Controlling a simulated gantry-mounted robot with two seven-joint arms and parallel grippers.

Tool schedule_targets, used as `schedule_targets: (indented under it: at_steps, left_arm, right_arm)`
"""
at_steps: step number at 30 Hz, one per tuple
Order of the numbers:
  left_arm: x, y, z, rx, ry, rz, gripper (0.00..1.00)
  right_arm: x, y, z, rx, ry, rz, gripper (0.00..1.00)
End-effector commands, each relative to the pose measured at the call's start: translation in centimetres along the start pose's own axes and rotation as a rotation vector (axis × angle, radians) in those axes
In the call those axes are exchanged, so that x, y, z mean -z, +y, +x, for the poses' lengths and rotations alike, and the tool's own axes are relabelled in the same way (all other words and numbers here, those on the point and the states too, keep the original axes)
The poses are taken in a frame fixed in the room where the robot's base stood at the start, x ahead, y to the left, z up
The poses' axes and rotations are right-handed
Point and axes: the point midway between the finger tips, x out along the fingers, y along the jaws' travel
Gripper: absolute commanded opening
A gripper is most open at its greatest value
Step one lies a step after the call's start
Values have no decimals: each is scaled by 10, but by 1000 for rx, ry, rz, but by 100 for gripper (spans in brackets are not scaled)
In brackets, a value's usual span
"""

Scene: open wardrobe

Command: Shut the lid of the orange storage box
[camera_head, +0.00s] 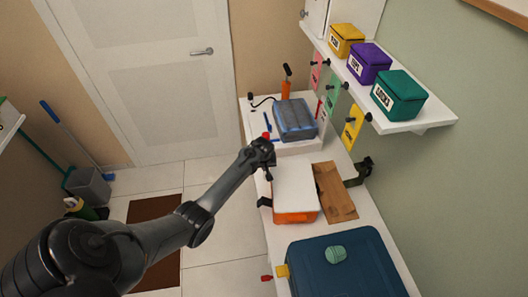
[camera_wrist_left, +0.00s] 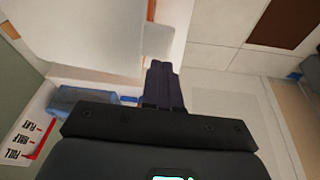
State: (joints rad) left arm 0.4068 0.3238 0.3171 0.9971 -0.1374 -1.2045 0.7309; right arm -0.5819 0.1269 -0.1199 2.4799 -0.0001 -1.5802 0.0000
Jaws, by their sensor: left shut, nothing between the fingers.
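The orange storage box (camera_head: 296,217) stands on the white counter in the head view, its orange front side showing. Its white lid (camera_head: 295,187) lies over the top; I cannot tell whether it is fully down. My left gripper (camera_head: 268,174) is shut and empty at the lid's far left corner. In the left wrist view the dark fingers (camera_wrist_left: 160,68) are together, close to a pale panel (camera_wrist_left: 90,35) that seems to be the lid. Whether they touch it is unclear. My right gripper is not in view.
A blue case (camera_head: 345,265) stands nearer, and a grey-blue bin (camera_head: 294,119) farther back. A brown cardboard piece (camera_head: 335,192) lies right of the box. Yellow (camera_head: 346,40), purple (camera_head: 369,63) and green (camera_head: 399,95) boxes sit on a wall shelf. The floor on the left is mostly free.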

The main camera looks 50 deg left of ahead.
Motion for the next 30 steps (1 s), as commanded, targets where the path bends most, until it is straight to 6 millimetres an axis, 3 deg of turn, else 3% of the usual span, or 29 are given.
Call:
schedule_targets:
  at_steps: [1,9,18,23,26,30]
  left_arm:
    - [5,2,-15,-2,2,0,0]
    - [4,3,-64,-4,6,0,0]
    - [5,3,-99,-4,6,-1,0]
    - [2,0,-103,2,1,0,0]
    - [-8,-10,-93,24,-14,6,0]
    - [-46,-40,-63,87,-67,34,0]
  right_arm:
    - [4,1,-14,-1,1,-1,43]
    - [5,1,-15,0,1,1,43]
    - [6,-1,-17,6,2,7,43]
    - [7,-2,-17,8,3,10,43]
    - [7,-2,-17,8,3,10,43]
    - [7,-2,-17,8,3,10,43]
